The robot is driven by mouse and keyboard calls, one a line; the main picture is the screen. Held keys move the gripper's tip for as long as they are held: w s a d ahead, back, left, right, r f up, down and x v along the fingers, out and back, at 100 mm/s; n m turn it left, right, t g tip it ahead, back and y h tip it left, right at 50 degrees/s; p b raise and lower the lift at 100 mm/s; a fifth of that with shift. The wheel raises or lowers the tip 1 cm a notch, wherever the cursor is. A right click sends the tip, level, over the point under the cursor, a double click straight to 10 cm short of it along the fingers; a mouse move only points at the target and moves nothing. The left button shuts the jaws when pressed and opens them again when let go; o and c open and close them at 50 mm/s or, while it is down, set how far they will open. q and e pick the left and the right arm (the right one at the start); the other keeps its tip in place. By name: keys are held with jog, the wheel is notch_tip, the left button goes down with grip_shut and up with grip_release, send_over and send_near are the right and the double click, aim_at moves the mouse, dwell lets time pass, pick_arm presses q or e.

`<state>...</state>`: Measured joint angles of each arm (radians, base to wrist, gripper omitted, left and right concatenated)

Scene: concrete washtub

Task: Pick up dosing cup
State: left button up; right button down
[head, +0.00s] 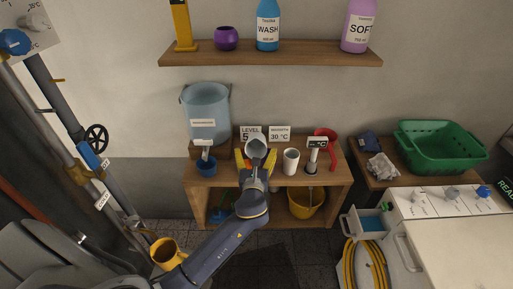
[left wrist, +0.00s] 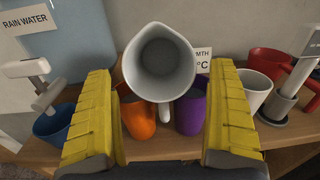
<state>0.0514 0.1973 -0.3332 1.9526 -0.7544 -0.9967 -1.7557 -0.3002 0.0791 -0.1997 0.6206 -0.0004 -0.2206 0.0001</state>
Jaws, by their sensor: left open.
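No cup in view carries a readable "dosing" label, so I cannot tell which is the dosing cup. A grey cup with a handle (left wrist: 183,75) shows its open mouth in the left wrist view, and it also shows in the head view (head: 256,147). My left gripper (head: 256,161) is open, its yellow fingers (left wrist: 158,85) on either side of the grey cup in the picture, with gaps between. I cannot tell whether the cup touches anything below. An orange cup (left wrist: 139,120) and a purple cup (left wrist: 190,114) are partly hidden behind it. My right gripper is not in view.
A white cup (head: 291,161), a red jug (head: 331,135) and a thermometer stand (head: 316,143) are on the right of the wooden bench (head: 336,181). A blue cup (head: 206,167) and a rain-water bucket (head: 206,105) are on the left. A shelf (head: 270,53) hangs above.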

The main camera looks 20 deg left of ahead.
aim_at(256, 151)
pick_arm(q)
jog(key=shift+x, duration=2.4)
jog(key=shift+c, duration=0.3)
jog(key=c, duration=1.1)
jog(key=shift+r, duration=0.1)
